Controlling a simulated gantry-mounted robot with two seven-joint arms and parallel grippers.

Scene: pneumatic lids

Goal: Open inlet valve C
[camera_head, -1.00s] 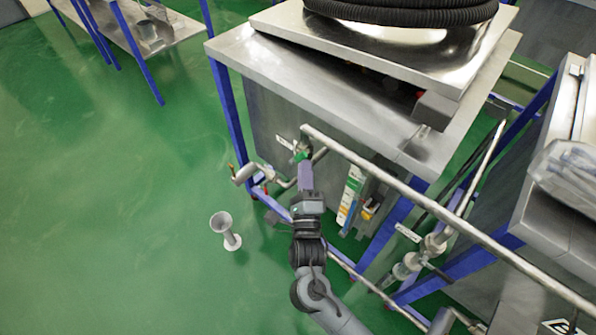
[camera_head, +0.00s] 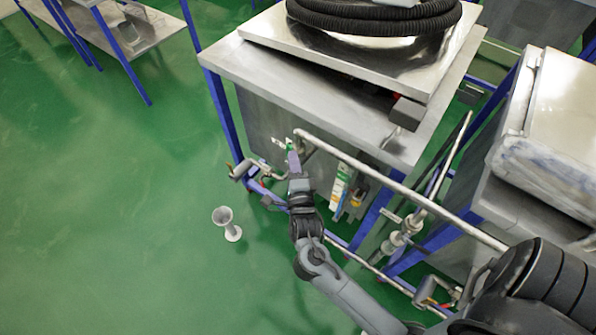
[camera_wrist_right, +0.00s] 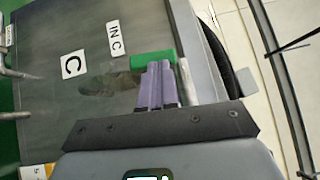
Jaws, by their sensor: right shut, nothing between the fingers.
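The green valve handle (camera_wrist_right: 152,60) sits beside the "IN C" label (camera_wrist_right: 115,38) on the grey cabinet side in the right wrist view. A larger "C" label (camera_wrist_right: 73,64) is to its left. My right gripper (camera_wrist_right: 157,68) has purple fingers pressed together, with nothing between them. Its tips are right at the green handle and overlap its lower edge in the picture; I cannot tell if they touch. In the head view, my right gripper (camera_head: 293,156) reaches up to the handle (camera_head: 288,146) near the cabinet's pipe. My left gripper is not in view.
A long steel pipe (camera_head: 395,185) runs rightward from beside the handle. A side pipe with a valve (camera_head: 243,170) is to the left. Blue frame legs (camera_head: 222,105) carry the steel table. A metal funnel-shaped stand (camera_head: 228,224) is on the open green floor.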

